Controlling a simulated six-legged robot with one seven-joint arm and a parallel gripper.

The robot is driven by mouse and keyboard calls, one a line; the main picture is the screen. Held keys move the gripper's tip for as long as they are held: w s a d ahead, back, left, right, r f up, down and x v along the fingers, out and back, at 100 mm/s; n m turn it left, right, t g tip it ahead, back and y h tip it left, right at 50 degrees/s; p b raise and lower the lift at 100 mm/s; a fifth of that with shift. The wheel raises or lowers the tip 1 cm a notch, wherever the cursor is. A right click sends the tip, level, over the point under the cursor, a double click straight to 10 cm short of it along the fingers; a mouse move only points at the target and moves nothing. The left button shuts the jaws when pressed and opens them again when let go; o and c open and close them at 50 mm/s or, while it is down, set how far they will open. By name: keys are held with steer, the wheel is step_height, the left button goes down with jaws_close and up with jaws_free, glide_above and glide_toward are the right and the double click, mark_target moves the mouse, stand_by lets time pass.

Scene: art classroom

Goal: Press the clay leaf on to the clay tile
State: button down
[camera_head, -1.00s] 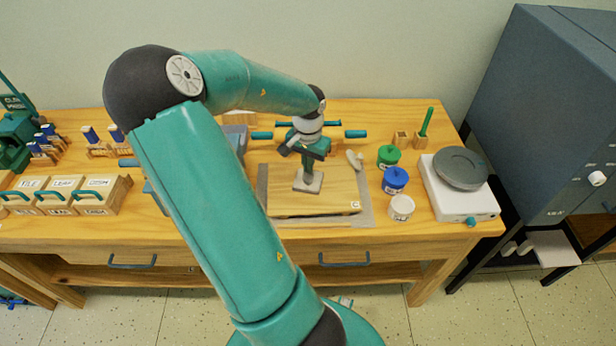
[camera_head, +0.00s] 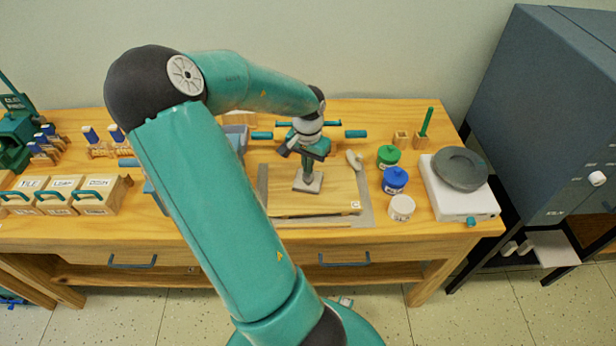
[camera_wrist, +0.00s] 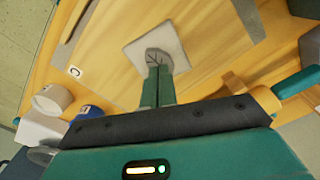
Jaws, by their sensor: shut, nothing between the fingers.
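The clay tile (camera_head: 303,186) is a pale grey square lying on the wooden board; it also shows in the wrist view (camera_wrist: 134,52). The clay leaf (camera_wrist: 157,55) is a darker grey, veined piece that appears to lie on the tile near its middle. My gripper (camera_wrist: 158,72) is shut with nothing in it. Its fingertips are at the near edge of the leaf and hide part of it. I cannot tell whether they touch it. In the head view my gripper (camera_head: 309,177) points straight down over the tile, and the leaf is hidden.
The wooden board (camera_head: 340,190) lies on a grey mat on the table. Right of it stand a green-lidded jar (camera_head: 389,155), a blue jar (camera_head: 395,178), a white jar (camera_head: 402,206) and a white wheel unit (camera_head: 450,203). A teal-handled roller (camera_head: 355,133) lies behind.

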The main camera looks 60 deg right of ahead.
steer(key=shift+f, duration=0.75)
stand_by(0.3)
step_height(320, 180, up, 9)
stand_by(0.9)
stand_by(0.4)
